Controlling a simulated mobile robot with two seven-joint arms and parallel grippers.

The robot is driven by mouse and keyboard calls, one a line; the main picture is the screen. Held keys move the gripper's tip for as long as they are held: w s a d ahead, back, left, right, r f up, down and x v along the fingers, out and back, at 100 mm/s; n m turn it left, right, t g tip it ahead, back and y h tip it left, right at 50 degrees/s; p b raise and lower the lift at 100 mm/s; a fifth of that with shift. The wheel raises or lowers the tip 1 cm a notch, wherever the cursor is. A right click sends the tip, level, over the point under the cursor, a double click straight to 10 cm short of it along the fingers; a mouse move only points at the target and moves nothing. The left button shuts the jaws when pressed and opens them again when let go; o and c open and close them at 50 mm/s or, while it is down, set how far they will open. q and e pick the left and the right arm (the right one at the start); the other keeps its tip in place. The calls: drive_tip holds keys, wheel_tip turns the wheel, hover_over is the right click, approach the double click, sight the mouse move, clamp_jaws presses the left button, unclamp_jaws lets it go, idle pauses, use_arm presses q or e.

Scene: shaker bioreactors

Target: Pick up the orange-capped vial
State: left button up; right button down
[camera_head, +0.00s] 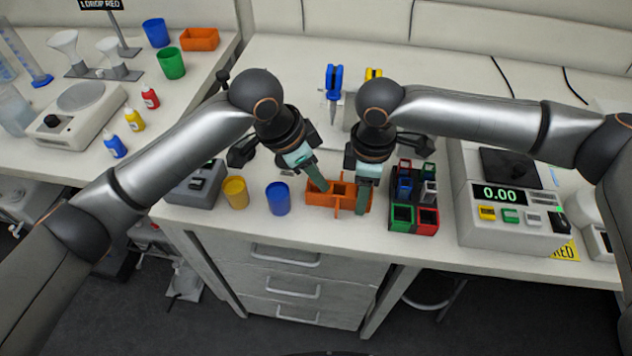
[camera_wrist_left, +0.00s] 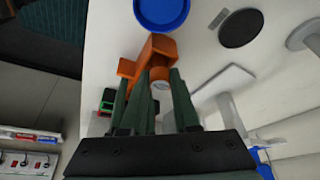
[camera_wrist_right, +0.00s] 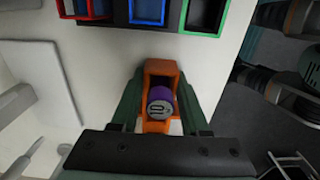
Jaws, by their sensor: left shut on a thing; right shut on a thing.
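The orange rack (camera_head: 343,203) sits near the front edge of the bench. My left gripper (camera_head: 318,184) points down at its left end. I cannot tell whether the vial is seated or raised. My right gripper (camera_head: 364,192) is at the rack's right end. In the right wrist view, its fingers (camera_wrist_right: 161,95) press the sides of the rack (camera_wrist_right: 160,68), and a purple-capped vial (camera_wrist_right: 160,97) stands in the rack between them.
A blue cup (camera_head: 278,198) and a yellow cup (camera_head: 235,192) stand left of the rack. Coloured bins (camera_head: 402,215) are close on the right, then a scale (camera_head: 510,225). A blue-handled tool (camera_head: 333,85) stands behind the grippers.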

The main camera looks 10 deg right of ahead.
use_arm(q)
clamp_jaws()
wheel_tip(320, 180, up, 10)
use_arm(e)
drive_tip(key=shift+c, duration=1.6)
unclamp_jaws()
drive_tip(key=shift+r, duration=0.1)
wheel_tip(320, 180, up, 12)
drive_tip(key=shift+f, duration=0.1)
